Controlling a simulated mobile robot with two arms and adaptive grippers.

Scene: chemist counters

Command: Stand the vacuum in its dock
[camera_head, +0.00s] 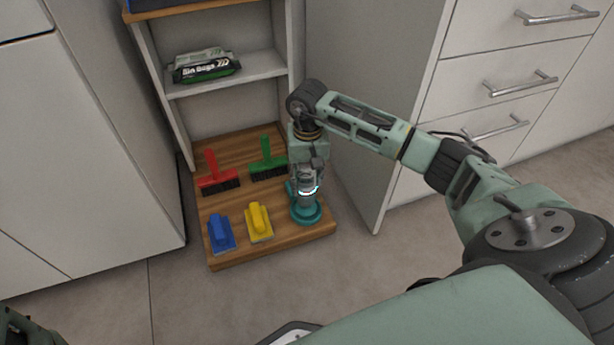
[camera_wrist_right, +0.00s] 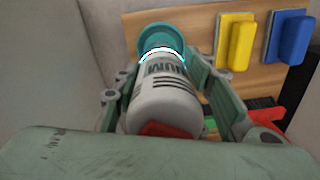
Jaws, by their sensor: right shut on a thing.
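The vacuum (camera_wrist_right: 163,101) is a pale grey-white cylinder with dark lettering, a red patch and a glowing ring near its lower end. It also shows upright in the head view (camera_head: 307,184). My right gripper (camera_head: 306,180) points down and is shut around its sides, one finger on each side in the wrist view. The teal round dock (camera_head: 306,214) is at the front right of the wooden board, directly under the vacuum, and shows beyond it in the wrist view (camera_wrist_right: 161,38). I cannot tell whether the vacuum is fully seated in it. My left gripper is not in view.
The wooden board (camera_head: 275,241) also holds a red brush (camera_head: 219,177), a green brush (camera_head: 268,163), a blue scrubber (camera_head: 221,234) and a yellow scrubber (camera_head: 259,221). Bin bags (camera_head: 205,68) lie on the shelf above. Cabinet panels stand on both sides; the floor in front is clear.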

